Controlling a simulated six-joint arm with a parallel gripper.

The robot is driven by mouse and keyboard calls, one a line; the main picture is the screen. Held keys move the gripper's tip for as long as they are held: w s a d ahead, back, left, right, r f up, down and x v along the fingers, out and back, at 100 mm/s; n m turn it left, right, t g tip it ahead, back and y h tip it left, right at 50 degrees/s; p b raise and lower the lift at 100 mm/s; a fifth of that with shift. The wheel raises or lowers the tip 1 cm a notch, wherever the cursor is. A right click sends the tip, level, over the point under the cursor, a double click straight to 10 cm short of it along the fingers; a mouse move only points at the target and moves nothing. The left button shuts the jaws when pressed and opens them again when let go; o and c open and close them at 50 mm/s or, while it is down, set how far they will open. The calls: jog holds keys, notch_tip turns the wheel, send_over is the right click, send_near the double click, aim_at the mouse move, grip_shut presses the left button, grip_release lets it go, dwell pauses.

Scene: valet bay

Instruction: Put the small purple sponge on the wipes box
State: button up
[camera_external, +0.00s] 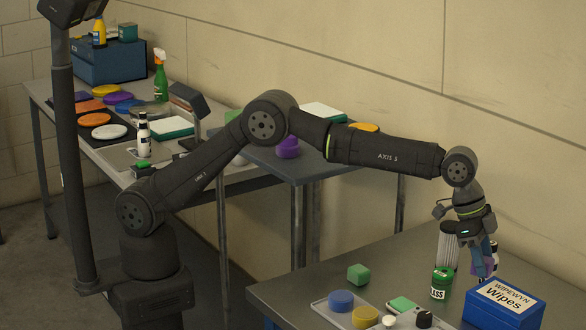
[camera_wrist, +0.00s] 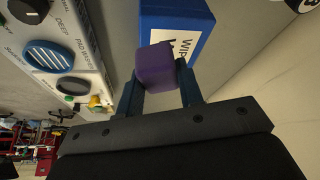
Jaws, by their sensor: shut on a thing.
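The small purple sponge (camera_wrist: 155,66) is a block held between the two blue fingers of my gripper (camera_wrist: 158,84) in the wrist view. In the external view, my gripper (camera_external: 482,268) points down above the right-hand table, and the sponge is hard to make out there. The wipes box (camera_external: 504,303) is blue with a white "Wipes" label on top and stands at the table's right front, just below and right of my gripper. In the wrist view the wipes box (camera_wrist: 176,14) lies beyond the sponge, which covers part of its label. Whether they touch is unclear.
A green can (camera_external: 441,283) stands left of the box, with a pleated filter (camera_external: 448,246) behind it. The table's left back is clear.

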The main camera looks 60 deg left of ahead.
aim_at(479, 290)
jog(key=shift+w+f, duration=0.15)
jog(key=shift+f, duration=1.9)
jog(key=shift+f, duration=0.2)
jog(key=o, duration=0.9)
jog(key=shift+o, duration=0.2)
jog(key=shift+r, duration=0.1)
jog(key=v, duration=1.2)
